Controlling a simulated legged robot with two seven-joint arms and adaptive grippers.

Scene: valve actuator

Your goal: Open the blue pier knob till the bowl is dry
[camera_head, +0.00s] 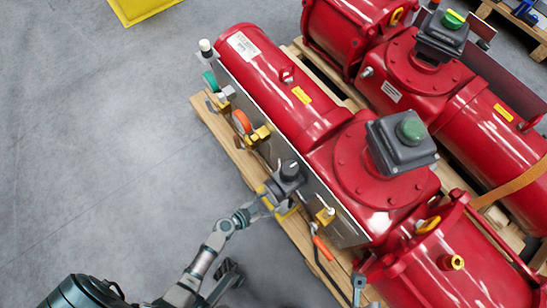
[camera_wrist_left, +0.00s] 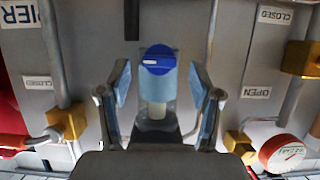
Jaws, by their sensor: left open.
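In the left wrist view a round blue knob (camera_wrist_left: 158,60) with a pale mark sits on top of a light-blue body. Below it is a clear bowl (camera_wrist_left: 157,100) with a pale part inside; I cannot tell whether it holds liquid. My left gripper (camera_wrist_left: 160,78) is open, its fingers apart on both sides of the knob and body, with gaps showing. A PIER label (camera_wrist_left: 20,13) is at the upper left. In the head view my left gripper (camera_head: 264,202) is at the side panel of the red actuator (camera_head: 270,85). I cannot make out the blue knob there.
Pipes and brass fittings (camera_wrist_left: 68,122) flank the knob, with a red-rimmed gauge (camera_wrist_left: 284,153) at lower right. The actuator rests on a wooden pallet (camera_head: 222,130). Grey floor is clear at left.

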